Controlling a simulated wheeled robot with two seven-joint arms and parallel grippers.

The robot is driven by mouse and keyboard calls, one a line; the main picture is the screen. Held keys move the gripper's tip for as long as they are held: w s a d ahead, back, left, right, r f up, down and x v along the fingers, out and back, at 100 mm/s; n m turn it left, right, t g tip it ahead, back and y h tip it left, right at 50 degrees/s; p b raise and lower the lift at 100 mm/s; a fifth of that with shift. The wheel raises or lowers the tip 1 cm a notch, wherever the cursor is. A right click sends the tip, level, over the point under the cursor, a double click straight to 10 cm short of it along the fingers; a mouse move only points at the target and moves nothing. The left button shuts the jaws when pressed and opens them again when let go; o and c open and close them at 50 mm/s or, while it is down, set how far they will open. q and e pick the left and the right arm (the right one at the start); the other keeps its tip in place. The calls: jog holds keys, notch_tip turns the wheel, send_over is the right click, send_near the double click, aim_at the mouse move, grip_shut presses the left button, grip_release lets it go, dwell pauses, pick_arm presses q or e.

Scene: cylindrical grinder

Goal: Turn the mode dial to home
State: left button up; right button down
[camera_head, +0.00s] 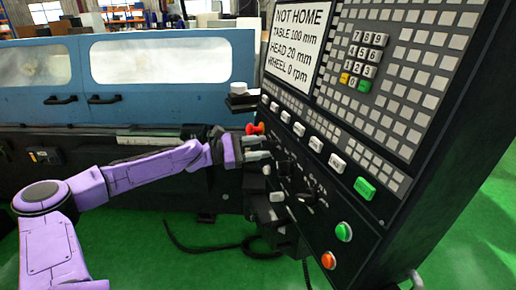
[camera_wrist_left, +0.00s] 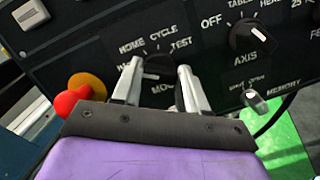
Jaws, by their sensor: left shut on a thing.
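The mode dial (camera_wrist_left: 160,68) is a black knob on the dark control panel, with HOME, CYCLE and TEST printed around it. My left gripper (camera_wrist_left: 160,72) has its two metal fingers on either side of the dial and is shut on it. The fingers hide part of the dial and its lower label, so I cannot tell where it points. In the head view my left gripper (camera_head: 268,155) reaches the panel's lower left edge, and the dial is hard to make out. The screen (camera_head: 297,44) reads NOT HOME. My right gripper is not in view.
A red knob on a yellow base (camera_wrist_left: 85,92) sits just left of the gripper. The axis dial (camera_wrist_left: 250,36) and a small silver switch (camera_wrist_left: 254,98) are to the right. A green button (camera_head: 343,231) and an orange button (camera_head: 328,260) are lower on the panel.

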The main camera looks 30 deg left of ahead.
pick_arm(q)
jog(key=m+g+b, duration=0.1)
jog(key=m, duration=0.3)
jog(key=shift+m+g+b, duration=0.5)
jog(key=shift+m+b, duration=0.25)
jog(key=shift+m, duration=1.35)
jog(key=o, duration=1.1)
jog(key=shift+w, duration=0.1)
jog(key=shift+s+a+r, duration=0.1)
jog(key=shift+s+a, duration=0.15)
jog(key=shift+a, duration=0.05)
jog(key=v, duration=0.9)
jog(key=shift+s+a, duration=0.2)
jog(key=shift+a, duration=0.1)
